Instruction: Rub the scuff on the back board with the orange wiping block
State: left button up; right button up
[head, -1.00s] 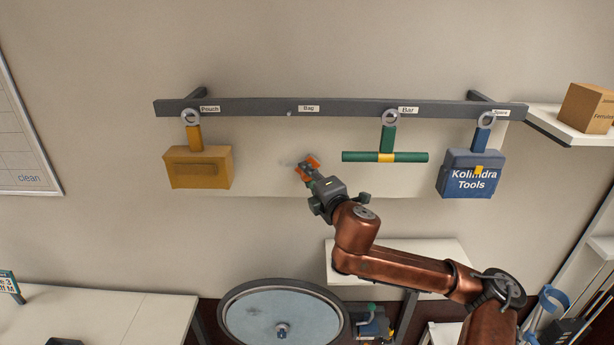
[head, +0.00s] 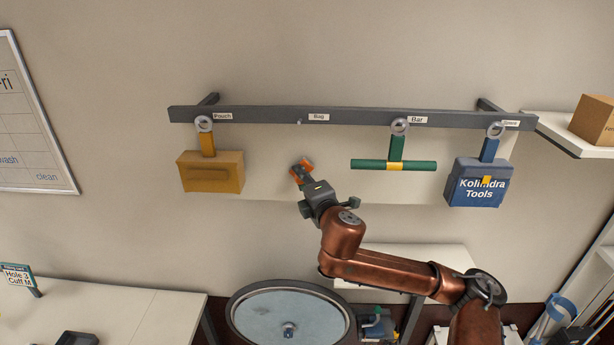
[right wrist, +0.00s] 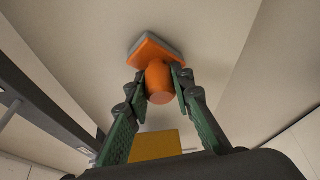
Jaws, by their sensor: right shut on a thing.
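The orange wiping block (right wrist: 148,50) has a grey pad on its far face and a rounded orange handle. My right gripper (head: 304,183) is shut on this handle, with one finger on each side in the right wrist view (right wrist: 162,88). The block also shows in the head view (head: 301,168), in front of the cream back board (head: 272,150), below the Bag label. The pad faces the board; I cannot tell whether it touches. I make out no scuff now; the block may cover it. My left gripper is not in view.
A grey rail (head: 355,117) runs above the board. A yellow pouch (head: 211,172) hangs left of the block, a green bar (head: 375,164) right of it, and a blue tool bag (head: 477,183) farther right. A round trampoline-like disc (head: 290,318) stands below.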

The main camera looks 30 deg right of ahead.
jog(key=shift+w+a+p, duration=0.25)
jog(key=shift+w+a, duration=0.35)
jog(key=shift+a, duration=0.3)
jog(key=shift+w+a+p, duration=0.2)
jog(key=shift+w+a, duration=0.35)
jog(key=shift+a, duration=0.35)
jog(key=shift+s+d, duration=0.8)
jog(key=shift+d, duration=0.5)
jog(key=shift+s+d, duration=0.8)
jog(key=shift+d, duration=0.45)
jog(key=shift+s+d, duration=0.8)
jog(key=shift+d, duration=0.5)
jog(key=shift+w+a, duration=0.45)
jog(key=shift+a, duration=0.25)
jog(key=shift+w+a, duration=0.4)
jog(key=shift+a, duration=0.3)
jog(key=w+a, duration=0.2)
jog(key=a, duration=0.1)
jog(key=w+a, duration=0.1)
jog(key=a, duration=0.1)
jog(key=shift+s, duration=0.1)
jog(key=s+a, duration=0.3)
jog(key=s, duration=0.3)
jog(key=shift+a, duration=0.35)
